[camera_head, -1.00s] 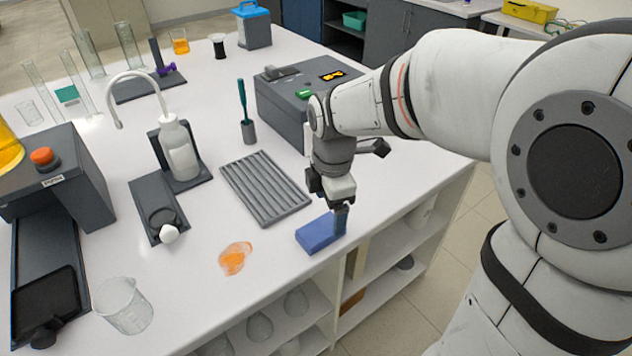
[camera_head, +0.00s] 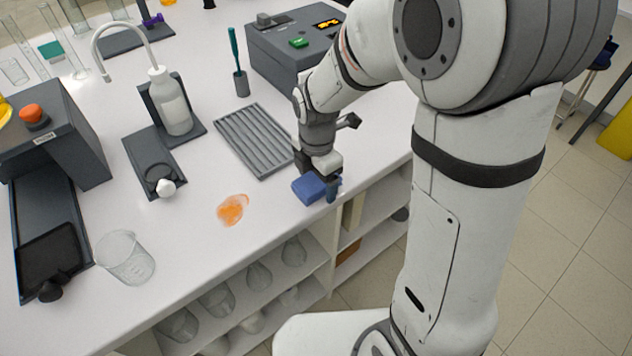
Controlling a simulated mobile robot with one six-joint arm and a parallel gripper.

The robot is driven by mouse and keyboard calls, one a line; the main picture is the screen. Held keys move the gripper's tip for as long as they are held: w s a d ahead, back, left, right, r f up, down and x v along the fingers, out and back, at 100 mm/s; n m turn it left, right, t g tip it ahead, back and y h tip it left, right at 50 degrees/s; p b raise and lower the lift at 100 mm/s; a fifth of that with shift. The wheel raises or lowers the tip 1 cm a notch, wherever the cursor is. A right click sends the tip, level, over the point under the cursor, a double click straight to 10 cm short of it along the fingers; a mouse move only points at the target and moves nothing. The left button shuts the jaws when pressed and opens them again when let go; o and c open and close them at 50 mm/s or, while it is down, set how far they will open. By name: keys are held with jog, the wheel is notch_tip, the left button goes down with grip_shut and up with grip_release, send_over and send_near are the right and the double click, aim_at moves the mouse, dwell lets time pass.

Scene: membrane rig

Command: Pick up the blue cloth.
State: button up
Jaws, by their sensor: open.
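The blue cloth (camera_head: 308,187) is a folded pad on the white bench, close to its front edge. My gripper (camera_head: 328,192) is over the right end of the cloth, pointing down. A finger shows at the cloth's right side; the other finger is hidden. The jaws are open around or against the cloth; I cannot tell whether they touch it.
An orange spill (camera_head: 232,209) lies on the bench left of the cloth. A grey ribbed tray (camera_head: 254,140) lies behind it. A grey instrument box (camera_head: 290,45) stands farther back. A glass beaker (camera_head: 125,258) stands at the front left. Glassware sits on shelves below.

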aim_at(317, 180)
jog(key=shift+c, duration=0.2)
jog(key=c, duration=1)
notch_tip(317, 180, up, 10)
jog(key=shift+r, duration=0.1)
jog(key=o, duration=0.4)
jog(key=c, duration=0.3)
